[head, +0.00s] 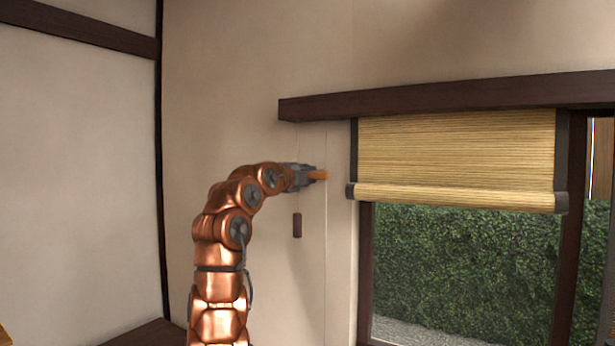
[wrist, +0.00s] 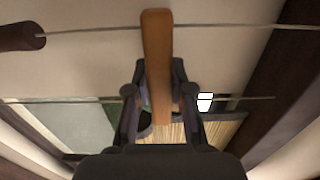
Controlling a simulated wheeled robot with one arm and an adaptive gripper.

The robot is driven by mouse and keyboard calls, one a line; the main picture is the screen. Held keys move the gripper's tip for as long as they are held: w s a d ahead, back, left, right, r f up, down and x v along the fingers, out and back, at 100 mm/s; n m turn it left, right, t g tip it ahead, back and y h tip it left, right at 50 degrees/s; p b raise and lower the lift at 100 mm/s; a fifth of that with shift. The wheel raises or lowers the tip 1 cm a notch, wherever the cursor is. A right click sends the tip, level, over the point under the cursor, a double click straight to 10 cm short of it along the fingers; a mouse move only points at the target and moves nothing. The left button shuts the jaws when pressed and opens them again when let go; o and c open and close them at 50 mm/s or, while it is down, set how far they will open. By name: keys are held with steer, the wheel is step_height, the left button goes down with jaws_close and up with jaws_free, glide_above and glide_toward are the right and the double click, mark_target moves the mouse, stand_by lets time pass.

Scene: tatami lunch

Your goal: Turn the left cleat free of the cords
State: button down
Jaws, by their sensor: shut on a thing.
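One orange-brown wooden cleat (head: 318,175) shows on the wall left of the window. My gripper (head: 303,176) is at it, with the arm reaching up from below. In the wrist view the cleat (wrist: 157,55) is a long bar between the two fingers of my gripper (wrist: 158,95), which are shut on it. A thin upper cord (wrist: 235,26) crosses the picture and is hidden where it meets the cleat. A second cord (wrist: 70,101) crosses lower down, hidden behind the fingers and cleat. I cannot tell whether either cord is wrapped around the cleat.
A dark wooden cord pull (head: 297,225) hangs below my gripper. A partly lowered bamboo blind (head: 455,150) covers the top of the window at right, under a dark beam (head: 430,98). The wall (head: 240,90) above and left of the arm is clear.

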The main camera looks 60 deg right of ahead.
steer(key=n, duration=0.4)
steer(key=shift+p, duration=0.3)
steer(key=n, duration=0.4)
steer(key=shift+f+n, duration=0.1)
steer(key=shift+n, duration=0.2)
steer(key=n+b, duration=0.1)
steer(key=n, duration=0.4)
steer(key=shift+f+b, duration=0.1)
steer(key=shift+b, duration=0.2)
steer(key=shift+n+b, duration=0.65)
steer(key=shift+n, duration=1.55)
steer(key=c, duration=1)
jaws_free()
steer(key=shift+a+r, duration=0.15)
steer(key=shift+r, duration=0.05)
